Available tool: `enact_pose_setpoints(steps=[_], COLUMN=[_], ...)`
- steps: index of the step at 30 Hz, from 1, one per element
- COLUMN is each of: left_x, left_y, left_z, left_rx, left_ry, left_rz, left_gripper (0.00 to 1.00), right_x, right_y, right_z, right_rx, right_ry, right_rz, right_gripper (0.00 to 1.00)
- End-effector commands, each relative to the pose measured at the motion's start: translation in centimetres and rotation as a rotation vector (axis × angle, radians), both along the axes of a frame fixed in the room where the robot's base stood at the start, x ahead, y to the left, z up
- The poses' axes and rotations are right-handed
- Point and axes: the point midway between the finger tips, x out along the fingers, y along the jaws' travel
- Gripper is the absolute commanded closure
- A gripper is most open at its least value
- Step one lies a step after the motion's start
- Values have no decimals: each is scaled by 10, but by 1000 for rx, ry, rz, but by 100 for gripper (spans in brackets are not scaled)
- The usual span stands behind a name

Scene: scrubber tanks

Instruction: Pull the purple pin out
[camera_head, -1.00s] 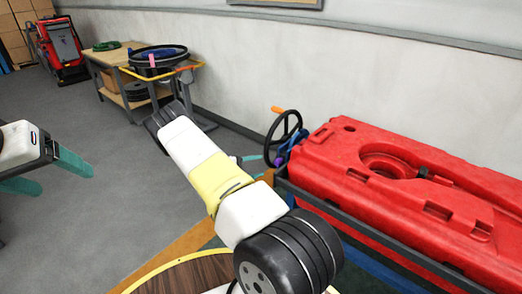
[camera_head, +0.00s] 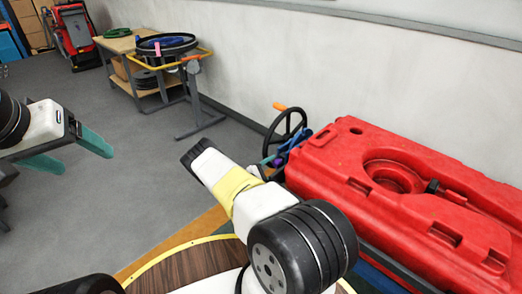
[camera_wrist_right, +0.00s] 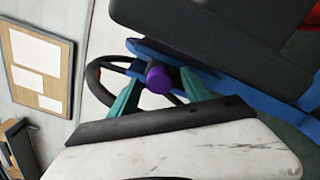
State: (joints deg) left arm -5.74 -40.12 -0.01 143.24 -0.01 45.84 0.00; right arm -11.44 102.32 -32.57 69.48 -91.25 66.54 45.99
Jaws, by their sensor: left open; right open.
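The purple pin (camera_wrist_right: 158,79) shows as a round purple end between the two teal fingers of my right gripper (camera_wrist_right: 160,84) in the right wrist view. The fingers are open on either side of it, and I cannot tell whether they touch it. In the head view the pin (camera_head: 277,162) is a small purple spot below the black handwheel (camera_head: 286,128), beside the red tank (camera_head: 410,190). My right gripper (camera_head: 266,161) is partly hidden there by its own arm. My left gripper (camera_head: 68,152) is open and empty at the far left, well away from the pin.
A blue bar (camera_wrist_right: 225,88) and a dark block (camera_wrist_right: 220,35) lie close beside the right gripper. A round wood-topped table with a yellow rim (camera_head: 185,268) is in front. A workbench (camera_head: 125,45) and a yellow-handled stand (camera_head: 195,85) are further back.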

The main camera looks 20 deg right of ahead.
Motion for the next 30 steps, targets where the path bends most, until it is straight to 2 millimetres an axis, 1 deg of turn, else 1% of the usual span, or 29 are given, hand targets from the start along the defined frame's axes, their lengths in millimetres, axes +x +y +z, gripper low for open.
enact_pose_setpoints(steps=[1,3,6,14,15,23,24,30], left_x=[0,0,0,0,0,0,0,0], left_y=[0,0,0,0,0,0,0,0], left_z=[0,0,0,0,0,0,0,0], left_rx=[0,0,0,0,0,0,0,0], left_ry=[0,0,0,0,0,0,0,0], left_rz=[0,0,0,0,0,0,0,0], left_gripper=[26,26,26,26,26,26,26,26], right_x=[3,5,8,9,9,9,9,9], right_y=[-7,-14,-19,-21,-21,-21,-21,-21], right_z=[0,0,0,0,0,0,0,0], right_rx=[1,1,0,0,0,0,0,1], right_ry=[-2,-1,-1,0,0,-1,-1,-1], right_rz=[-1,-1,-1,0,0,0,0,-1], right_gripper=[44,44,44,44,46,97,100,100])
